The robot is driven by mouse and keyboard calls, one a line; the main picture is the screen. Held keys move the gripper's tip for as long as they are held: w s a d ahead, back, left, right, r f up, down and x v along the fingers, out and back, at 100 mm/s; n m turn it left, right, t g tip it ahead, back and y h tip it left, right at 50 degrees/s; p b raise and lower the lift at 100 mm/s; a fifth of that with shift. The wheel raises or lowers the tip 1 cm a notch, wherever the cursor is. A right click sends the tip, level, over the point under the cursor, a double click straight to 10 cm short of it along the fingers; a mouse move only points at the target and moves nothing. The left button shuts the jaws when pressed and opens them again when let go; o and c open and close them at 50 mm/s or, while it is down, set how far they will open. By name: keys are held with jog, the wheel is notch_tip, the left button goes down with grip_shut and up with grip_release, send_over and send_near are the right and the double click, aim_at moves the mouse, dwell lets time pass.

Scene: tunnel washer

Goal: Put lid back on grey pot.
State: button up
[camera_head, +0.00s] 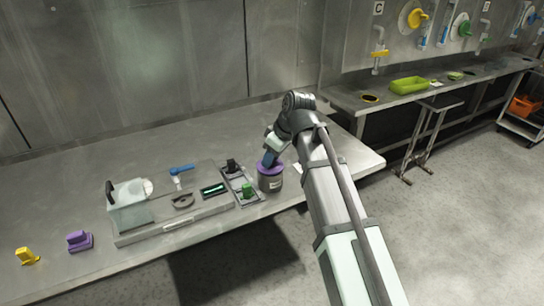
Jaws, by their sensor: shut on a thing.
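The grey pot (270,182) stands upright on the steel table near its front edge, with a small white label on its side. A purple lid (271,168) is at the top of the pot. My gripper (270,159) is directly above the pot, pointing down, and is shut on the lid. From this view I cannot tell whether the lid is seated on the rim or just above it. My gripper and arm partly hide the lid's far side.
Left of the pot is a rack holding a black piece (232,165) and a green piece (247,190). A tray (175,226) with several items lies further left, then a purple block (79,240) and a yellow piece (27,256). The table behind is clear.

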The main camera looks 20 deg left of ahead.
jog(key=o, duration=1.6)
jog(key=shift+r, duration=0.15)
jog(key=shift+r, duration=3.35)
grip_shut()
jog(key=shift+f, duration=2.85)
